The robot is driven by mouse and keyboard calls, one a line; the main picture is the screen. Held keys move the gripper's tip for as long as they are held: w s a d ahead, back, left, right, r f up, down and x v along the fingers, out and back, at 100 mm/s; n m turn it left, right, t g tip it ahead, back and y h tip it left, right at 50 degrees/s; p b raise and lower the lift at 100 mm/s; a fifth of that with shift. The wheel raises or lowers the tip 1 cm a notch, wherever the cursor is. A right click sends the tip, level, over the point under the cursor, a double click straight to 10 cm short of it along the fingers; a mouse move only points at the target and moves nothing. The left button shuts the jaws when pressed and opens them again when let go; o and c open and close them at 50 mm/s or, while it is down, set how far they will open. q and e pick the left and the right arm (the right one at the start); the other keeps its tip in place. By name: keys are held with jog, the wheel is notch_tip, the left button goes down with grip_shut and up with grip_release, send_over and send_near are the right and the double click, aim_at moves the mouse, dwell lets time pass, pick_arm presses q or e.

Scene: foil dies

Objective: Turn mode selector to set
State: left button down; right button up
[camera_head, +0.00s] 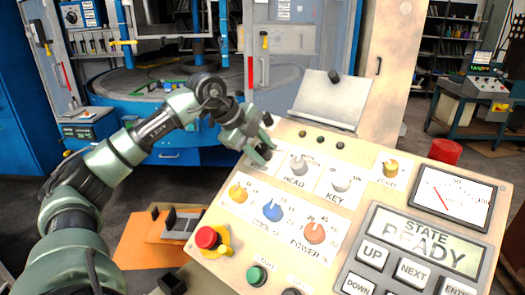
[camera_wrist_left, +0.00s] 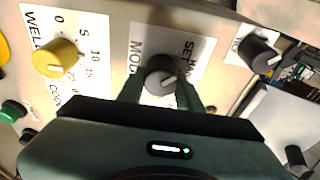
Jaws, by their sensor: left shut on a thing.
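The mode selector is a dark round knob (camera_wrist_left: 160,75) on a white plate marked MODE and SET, in the middle of the left wrist view. A pale pointer mark shows on it, but I cannot tell exactly which position it points at. My left gripper (camera_wrist_left: 163,92) is shut on this knob, with one finger on each side. In the head view my left gripper (camera_head: 262,152) reaches down to the upper left of the sloped control panel (camera_head: 205,262) and hides the selector there. My right gripper is not in view.
To the right stand the HEAD selector (camera_head: 298,163) and KEY selector (camera_head: 341,183). Below are yellow (camera_head: 238,193), blue (camera_head: 272,211) and orange (camera_head: 314,233) dials. A red mushroom button (camera_head: 207,238) and green button (camera_head: 257,275) sit near the front. A display (camera_head: 425,240) reads READY.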

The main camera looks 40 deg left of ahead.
pick_arm(q)
jog(key=shift+a+r, duration=0.1)
jog(key=c, duration=0.9)
grip_release()
jog(key=shift+c, duration=0.2)
jog(key=v, duration=0.7)
jog(key=shift+s+r+b, duration=0.2)
jog(key=shift+r+b, duration=0.05)
jog(key=shift+b, duration=0.2)
